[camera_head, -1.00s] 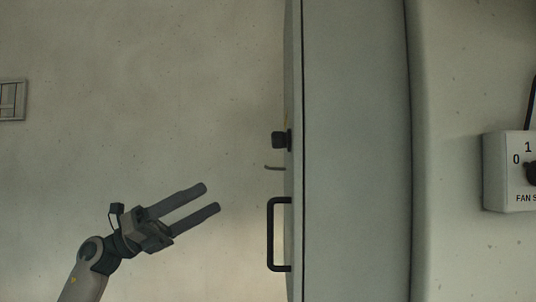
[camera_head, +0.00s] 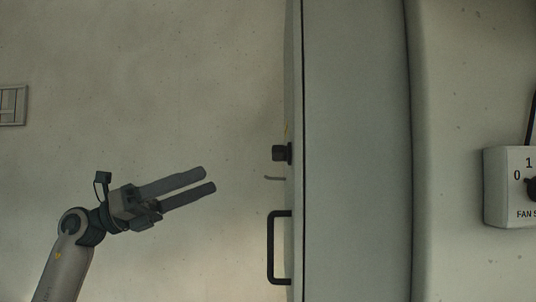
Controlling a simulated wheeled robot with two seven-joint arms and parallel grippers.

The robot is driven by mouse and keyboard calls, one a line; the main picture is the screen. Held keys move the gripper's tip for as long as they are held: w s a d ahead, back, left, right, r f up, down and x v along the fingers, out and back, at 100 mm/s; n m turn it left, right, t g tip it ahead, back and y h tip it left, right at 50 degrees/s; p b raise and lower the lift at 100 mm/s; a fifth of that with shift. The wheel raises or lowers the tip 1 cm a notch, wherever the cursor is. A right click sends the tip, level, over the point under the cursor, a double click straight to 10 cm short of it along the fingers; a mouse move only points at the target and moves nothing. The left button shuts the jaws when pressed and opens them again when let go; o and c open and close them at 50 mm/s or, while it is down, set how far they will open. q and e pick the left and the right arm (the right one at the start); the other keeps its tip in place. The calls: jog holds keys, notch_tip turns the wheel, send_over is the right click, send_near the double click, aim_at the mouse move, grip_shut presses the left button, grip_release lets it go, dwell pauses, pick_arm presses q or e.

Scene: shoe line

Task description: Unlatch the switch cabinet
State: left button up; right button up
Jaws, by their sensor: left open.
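The switch cabinet (camera_head: 357,150) is grey and stands in the middle of the head view, seen from its side. Its front face is at the left edge, seen nearly edge-on. A small black knob (camera_head: 280,153) sticks out from that face. Just below it is a thin grey lever (camera_head: 274,178). Lower down is a black bar handle (camera_head: 271,247). My left gripper (camera_head: 210,180) is open and empty, left of the knob and lever, with its two fingers pointing right toward the cabinet. It touches nothing. My right gripper is not in view.
A white fan switch box (camera_head: 510,187) with a black knob is on the wall at the right. A small framed panel (camera_head: 12,105) hangs on the wall at the far left. The space between my left gripper and the cabinet front is clear.

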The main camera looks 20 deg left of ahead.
pick_arm(q)
jog(key=p, duration=0.7)
send_near(291, 158)
jog(key=w+d+r, duration=0.3)
jog(key=w+r, duration=0.1)
jog(key=shift+w+d+f, duration=0.1)
jog(key=shift+w+d, duration=0.1)
jog(key=shift+d, duration=0.2)
